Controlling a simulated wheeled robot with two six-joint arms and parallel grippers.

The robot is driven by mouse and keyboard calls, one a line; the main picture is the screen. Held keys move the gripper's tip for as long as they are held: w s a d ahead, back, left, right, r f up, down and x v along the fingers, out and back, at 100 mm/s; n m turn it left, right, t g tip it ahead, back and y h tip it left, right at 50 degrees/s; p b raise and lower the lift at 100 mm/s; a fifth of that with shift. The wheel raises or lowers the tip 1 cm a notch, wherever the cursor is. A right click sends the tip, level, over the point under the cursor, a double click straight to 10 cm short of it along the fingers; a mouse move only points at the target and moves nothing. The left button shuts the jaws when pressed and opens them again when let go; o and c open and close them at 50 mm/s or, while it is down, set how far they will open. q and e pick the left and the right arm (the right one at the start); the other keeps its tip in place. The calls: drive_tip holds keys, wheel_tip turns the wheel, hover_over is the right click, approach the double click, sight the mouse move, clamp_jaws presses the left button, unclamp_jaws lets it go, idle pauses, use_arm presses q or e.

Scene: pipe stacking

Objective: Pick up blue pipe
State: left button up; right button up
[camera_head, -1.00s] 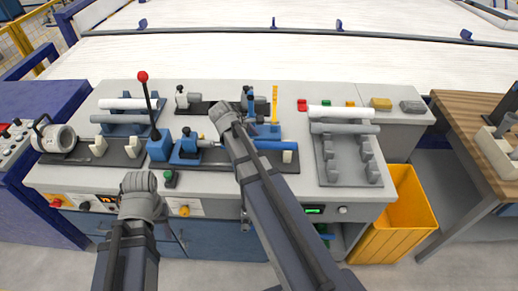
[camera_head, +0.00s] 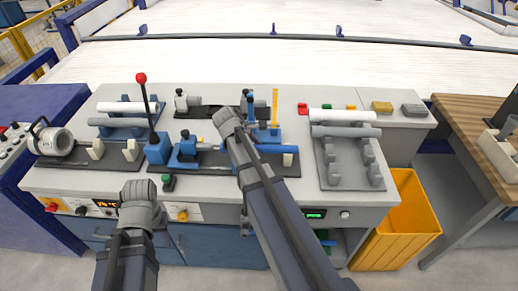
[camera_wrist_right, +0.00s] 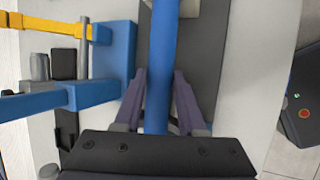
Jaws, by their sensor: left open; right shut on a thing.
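The blue pipe (camera_head: 272,149) lies across the dark fixture plate in the middle of the workbench, its left part hidden behind my right arm in the head view. In the right wrist view the blue pipe (camera_wrist_right: 162,70) runs between the two fingers of my right gripper (camera_wrist_right: 163,95), which is shut on it. In the head view my right gripper (camera_head: 235,125) is mostly hidden by its own wrist. My left gripper (camera_head: 140,198) is open and empty in front of the bench's front edge, pointing toward the bench.
A rack (camera_head: 348,178) with a white pipe (camera_head: 342,115) and a grey pipe (camera_head: 346,131) stands at right. Another white pipe (camera_head: 127,107) lies at left. A red-knobbed lever (camera_head: 148,105) rises beside blue clamps. A yellow bin (camera_head: 404,222) stands at the right front.

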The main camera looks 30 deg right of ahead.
sight(257, 147)
clamp_jaws()
drive_tip(key=shift+r, duration=0.1)
wheel_tip(257, 147, up, 10)
drive_tip(key=p, duration=1)
drive_tip(key=shift+d, duration=0.1)
